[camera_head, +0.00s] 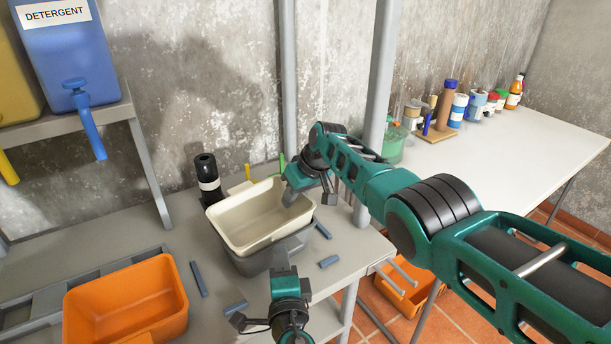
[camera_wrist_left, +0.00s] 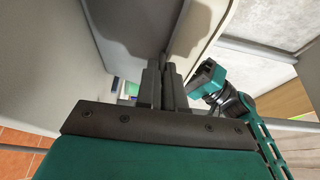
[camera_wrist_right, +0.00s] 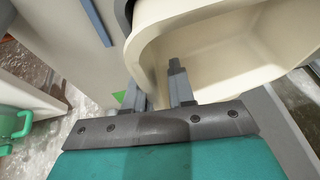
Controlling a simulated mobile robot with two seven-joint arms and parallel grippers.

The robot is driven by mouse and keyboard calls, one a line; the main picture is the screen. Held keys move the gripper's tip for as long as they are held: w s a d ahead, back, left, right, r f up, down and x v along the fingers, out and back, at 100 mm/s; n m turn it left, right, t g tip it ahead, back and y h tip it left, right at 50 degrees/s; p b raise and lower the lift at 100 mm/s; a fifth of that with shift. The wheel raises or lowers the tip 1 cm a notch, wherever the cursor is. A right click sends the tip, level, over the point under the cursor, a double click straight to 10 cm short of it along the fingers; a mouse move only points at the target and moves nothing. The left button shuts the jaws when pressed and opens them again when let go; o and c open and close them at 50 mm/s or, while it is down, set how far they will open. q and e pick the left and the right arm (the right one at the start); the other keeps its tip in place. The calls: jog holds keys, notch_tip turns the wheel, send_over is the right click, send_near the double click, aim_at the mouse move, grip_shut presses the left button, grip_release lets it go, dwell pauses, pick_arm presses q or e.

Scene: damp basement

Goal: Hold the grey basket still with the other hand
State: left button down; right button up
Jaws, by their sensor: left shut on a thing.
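The grey basket (camera_head: 250,263) stands on the grey table, with a cream bin (camera_head: 237,243) nested tilted inside it, covering most of it. My left gripper (camera_head: 284,270) is shut on the near rim of the grey basket; the left wrist view shows its fingers (camera_wrist_left: 164,72) close together at the dark grey wall (camera_wrist_left: 135,25). My right gripper (camera_head: 308,196) is at the far right rim of the cream bin. In the right wrist view its fingers (camera_wrist_right: 160,90) are apart, with the cream wall (camera_wrist_right: 147,62) between them.
An orange bin (camera_head: 125,300) stands at the front left. Several blue-grey bars (camera_head: 198,279) lie around the basket. A black bottle (camera_head: 207,178) stands behind it. A blue detergent container (camera_head: 72,55) sits on a shelf. Another orange bin (camera_head: 408,292) is below, right.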

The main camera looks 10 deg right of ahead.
pick_arm(q)
jog(key=shift+w+a+f, duration=0.1)
jog(key=shift+f, duration=0.15)
pick_arm(e)
jog(key=shift+s+d+r, duration=0.15)
jog(key=shift+d+r, duration=0.1)
jog(key=shift+d, duration=0.2)
jog(key=shift+s+d+r, duration=0.15)
jog(key=shift+d+r, duration=0.05)
jog(key=shift+d, duration=0.2)
jog(key=a+v, duration=0.1)
jog(key=v, duration=0.9)
jog(key=shift+r, duration=0.45)
pick_arm(q)
jog(key=c, duration=1.2)
grip_release()
jog(key=shift+r, duration=0.1)
